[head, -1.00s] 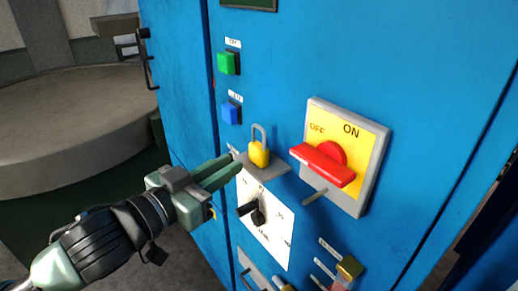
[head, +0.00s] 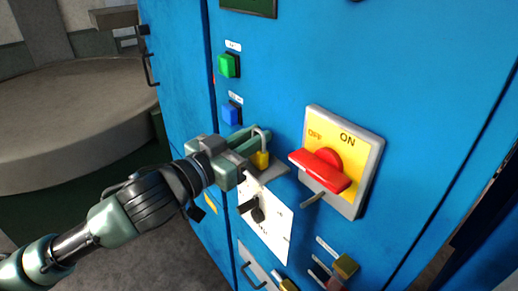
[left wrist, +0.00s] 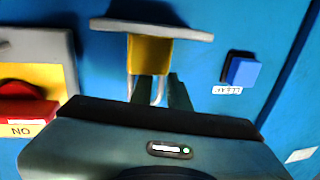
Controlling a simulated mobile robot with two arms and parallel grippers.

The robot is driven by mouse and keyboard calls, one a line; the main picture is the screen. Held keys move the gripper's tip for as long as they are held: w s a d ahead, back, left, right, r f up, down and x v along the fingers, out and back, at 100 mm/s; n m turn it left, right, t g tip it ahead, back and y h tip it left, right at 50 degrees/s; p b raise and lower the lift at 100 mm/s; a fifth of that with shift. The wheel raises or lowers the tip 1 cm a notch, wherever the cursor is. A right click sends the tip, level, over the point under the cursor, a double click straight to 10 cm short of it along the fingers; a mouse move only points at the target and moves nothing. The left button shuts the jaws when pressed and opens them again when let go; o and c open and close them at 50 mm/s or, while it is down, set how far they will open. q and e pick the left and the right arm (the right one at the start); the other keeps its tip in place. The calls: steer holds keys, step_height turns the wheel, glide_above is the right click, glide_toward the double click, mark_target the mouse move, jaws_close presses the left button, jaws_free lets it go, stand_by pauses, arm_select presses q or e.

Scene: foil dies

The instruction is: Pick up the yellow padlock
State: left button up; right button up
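The yellow padlock (head: 261,160) stands upright with its grey shackle up on a small grey shelf (head: 272,173) on the blue cabinet. My left gripper (head: 254,143) has its green fingers right at the padlock, coming from the left; part of the padlock is hidden by them. In the left wrist view the padlock (left wrist: 150,54) shows upside down against the shelf (left wrist: 185,31), with dark fingers (left wrist: 165,92) close by its shackle. Whether they touch it or how far apart they are is unclear. My right gripper is not in view.
A red rotary switch (head: 321,170) on a yellow ON/OFF plate (head: 362,146) juts out to the right of the shelf. Green (head: 229,66) and blue (head: 231,113) buttons sit above left. A black knob (head: 252,210) on a white plate is below.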

arm_select(q)
steer(key=shift+a, duration=0.1)
jaws_close()
stand_by(1.2)
